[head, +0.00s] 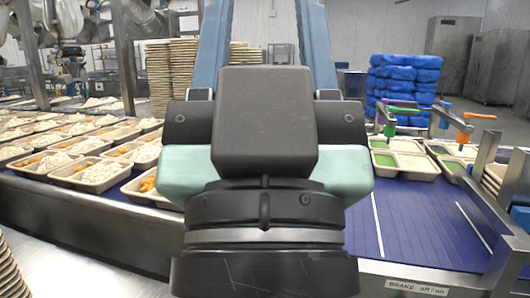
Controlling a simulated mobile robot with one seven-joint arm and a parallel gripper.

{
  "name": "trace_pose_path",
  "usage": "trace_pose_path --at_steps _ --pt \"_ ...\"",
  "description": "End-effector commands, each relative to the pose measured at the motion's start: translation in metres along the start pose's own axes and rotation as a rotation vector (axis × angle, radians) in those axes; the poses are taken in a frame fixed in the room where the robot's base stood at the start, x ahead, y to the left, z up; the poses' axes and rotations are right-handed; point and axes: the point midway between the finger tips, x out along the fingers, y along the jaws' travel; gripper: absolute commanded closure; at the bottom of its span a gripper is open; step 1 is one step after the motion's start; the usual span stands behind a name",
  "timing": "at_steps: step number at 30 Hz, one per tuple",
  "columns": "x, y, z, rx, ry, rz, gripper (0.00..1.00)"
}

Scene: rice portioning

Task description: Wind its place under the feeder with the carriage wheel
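My own dark and mint-green arm parts fill the middle of the head view and hide what lies behind them. My gripper's fingers do not show. Two blue inclined rails (214,45) rise behind my arm; I cannot tell whether they belong to the feeder. No carriage wheel can be made out. Pale trays with rice and orange food (98,174) crowd the belt at left. At right, trays with green in some compartments (408,165) sit on the blue belt (425,225), near a green-handled fitting (386,125) and an orange-handled one (465,130).
A metal rail (485,160) borders the belt at right. A label reading "BRAKE off/on" (416,287) is on the front edge. Tall tray stacks (184,75) and blue bundles (405,85) stand behind. The belt just right of my arm is bare.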

Motion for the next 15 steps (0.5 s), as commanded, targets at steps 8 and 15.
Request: trace_pose_path --at_steps 8,15 --pt "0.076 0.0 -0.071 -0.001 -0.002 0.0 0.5" --pt "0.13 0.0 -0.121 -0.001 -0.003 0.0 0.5"
